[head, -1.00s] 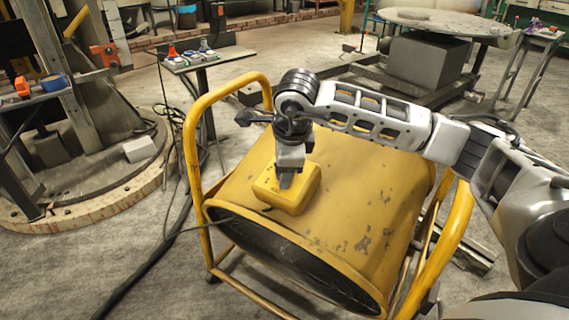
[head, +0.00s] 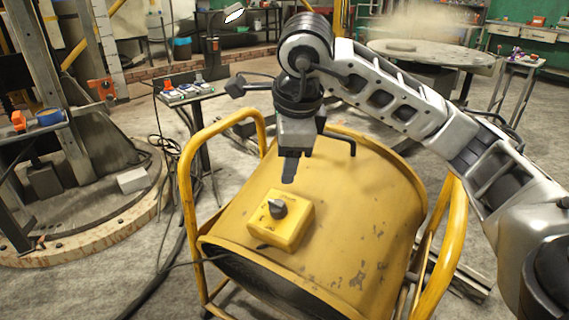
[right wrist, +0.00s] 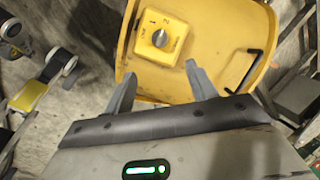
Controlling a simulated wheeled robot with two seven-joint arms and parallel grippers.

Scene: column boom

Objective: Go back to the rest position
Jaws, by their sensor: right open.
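My right gripper (head: 290,178) hangs in the air above and behind a yellow control box (head: 290,232) on top of a yellow drum-shaped machine (head: 350,190). The box carries a dark rotary knob (head: 278,209). In the right wrist view, my open fingers (right wrist: 160,88) are empty and apart from the box (right wrist: 180,42) and its knob (right wrist: 160,38). Numbers 1 and 2 are printed beside the knob there. My right arm comes in from the right. My left gripper is not in view.
Yellow tube rails (head: 188,190) flank the machine, and cables lie on the floor to its left. A small side table (head: 190,92) with coloured items stands behind it. A pale haze (head: 410,22) hangs over a round disc table (head: 440,55) at the back.

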